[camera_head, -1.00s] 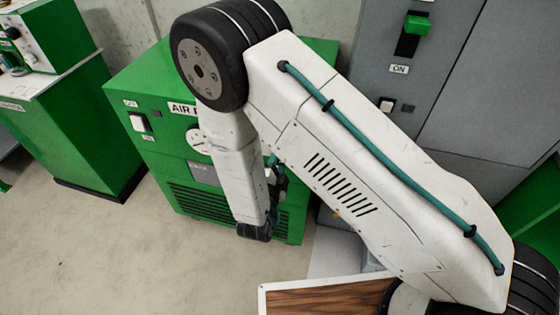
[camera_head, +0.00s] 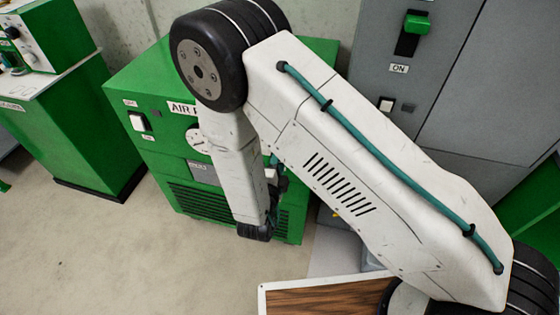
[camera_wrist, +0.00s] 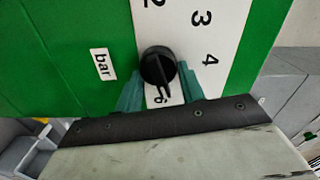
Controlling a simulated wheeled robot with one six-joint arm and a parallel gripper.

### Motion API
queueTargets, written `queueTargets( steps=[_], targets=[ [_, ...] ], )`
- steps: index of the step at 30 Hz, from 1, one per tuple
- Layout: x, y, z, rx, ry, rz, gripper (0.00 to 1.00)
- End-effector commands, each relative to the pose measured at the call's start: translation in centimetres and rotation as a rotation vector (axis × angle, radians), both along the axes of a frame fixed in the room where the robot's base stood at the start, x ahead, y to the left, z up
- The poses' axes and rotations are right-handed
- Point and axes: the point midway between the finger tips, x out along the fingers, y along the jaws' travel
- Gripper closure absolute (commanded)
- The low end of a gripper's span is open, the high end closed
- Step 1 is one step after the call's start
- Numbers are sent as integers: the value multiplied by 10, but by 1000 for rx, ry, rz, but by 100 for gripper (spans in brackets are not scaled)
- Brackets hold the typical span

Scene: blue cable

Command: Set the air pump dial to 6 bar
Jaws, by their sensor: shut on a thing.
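The air pump (camera_head: 135,85) is a green cabinet in the head view, partly covered by my arm. Its dial is hidden there. In the wrist view, the dial's black knob (camera_wrist: 157,66) sits on a white scale panel (camera_wrist: 207,30) showing 2, 3, 4 and 6. A "bar" label (camera_wrist: 103,64) is on the green face to the left.
The pump has a white rocker switch (camera_head: 139,122) and a round white gauge (camera_head: 196,139), partly hidden by my arm. A grey cabinet (camera_head: 480,95) with a green-handled switch (camera_head: 414,30) stands at right. A wood-topped surface (camera_head: 325,300) is at the bottom. Floor at left is clear.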

Motion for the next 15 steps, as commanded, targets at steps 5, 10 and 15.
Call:
queueTargets(
  steps=[5,10,15],
  targets=[
    [0,0,-1,22,-7,1,84],
    [0,0,-1,42,-14,1,84],
    [0,0,-1,59,-20,1,84]
  ],
)
